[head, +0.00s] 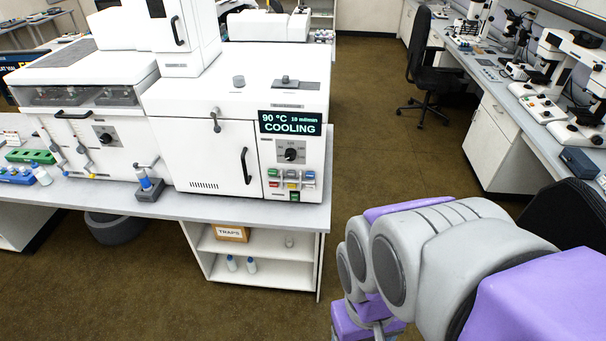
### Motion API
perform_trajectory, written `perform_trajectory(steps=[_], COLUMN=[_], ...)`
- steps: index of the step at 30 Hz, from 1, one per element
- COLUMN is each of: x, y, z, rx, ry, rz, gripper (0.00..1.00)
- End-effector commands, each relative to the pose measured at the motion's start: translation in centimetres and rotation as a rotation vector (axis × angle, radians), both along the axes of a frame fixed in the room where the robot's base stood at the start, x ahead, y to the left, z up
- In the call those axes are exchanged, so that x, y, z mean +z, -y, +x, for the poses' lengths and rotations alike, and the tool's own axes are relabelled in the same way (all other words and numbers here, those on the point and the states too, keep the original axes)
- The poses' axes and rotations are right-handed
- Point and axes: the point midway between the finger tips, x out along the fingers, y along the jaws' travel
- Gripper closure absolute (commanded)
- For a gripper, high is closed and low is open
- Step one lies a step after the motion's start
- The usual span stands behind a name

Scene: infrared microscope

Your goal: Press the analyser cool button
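The analyser (215,150) is a large white bench instrument at the centre left, with a black handle on its front door. Its display (290,122) reads "90 °C", a flow that looks like 10 ml/min, and "COOLING". Below it are a dial (291,152) and a small button panel (291,182) with several coloured buttons, among them blue, red and green. Their labels are too small to read, so I cannot tell which is the cool button. My purple and grey arm fills the lower right, apart from the analyser. My gripper's fingers are not in view.
The analyser stands on a grey bench (270,213) with an open shelf below holding a "TRAPS" box (231,233) and small bottles. A black chair (425,75) and a right-hand bench with microscopes (545,100) stand beyond. Brown floor between the benches is clear.

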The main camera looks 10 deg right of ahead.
Motion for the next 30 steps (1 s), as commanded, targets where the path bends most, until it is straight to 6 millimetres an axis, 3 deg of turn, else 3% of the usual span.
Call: perform_trajectory(steps=[2, 21, 30], x=[0.0, 0.0, 0.0], y=[0.0, 0.0, 0.0], z=[0.0, 0.0, 0.0], rx=[0.0, 0.0, 0.0], ry=[0.0, 0.0, 0.0], rz=[0.0, 0.0, 0.0], gripper=[0.38, 1.0, 1.0])
